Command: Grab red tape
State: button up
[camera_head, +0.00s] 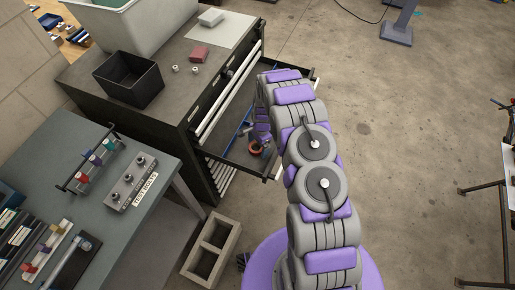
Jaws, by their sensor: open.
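A small red ring that looks like the red tape (254,148) lies in the open drawer (240,150) of the dark tool cabinet, near the drawer's front. My arm reaches over the drawer's edge and bends down into it. My gripper (262,139) is small in the head view, open, and just above and beside the red tape. The fingers are partly hidden by my arm, and I cannot tell whether they touch the tape or are around it.
The cabinet top (185,45) bears a black bin (128,80), a grey tub (140,35) and a dark red block (199,54). A grey workbench (85,200) stands at the left, with a concrete block (212,250) beside it. The floor at the right is mostly clear.

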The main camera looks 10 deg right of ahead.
jog(key=shift+a, duration=0.35)
jog(key=shift+c, duration=0.5)
jog(key=shift+a, duration=0.25)
jog(key=c, duration=0.3)
jog(key=shift+c, duration=0.7)
jog(key=shift+d, duration=0.4)
jog(key=c, duration=0.5)
jog(key=shift+c, duration=0.4)
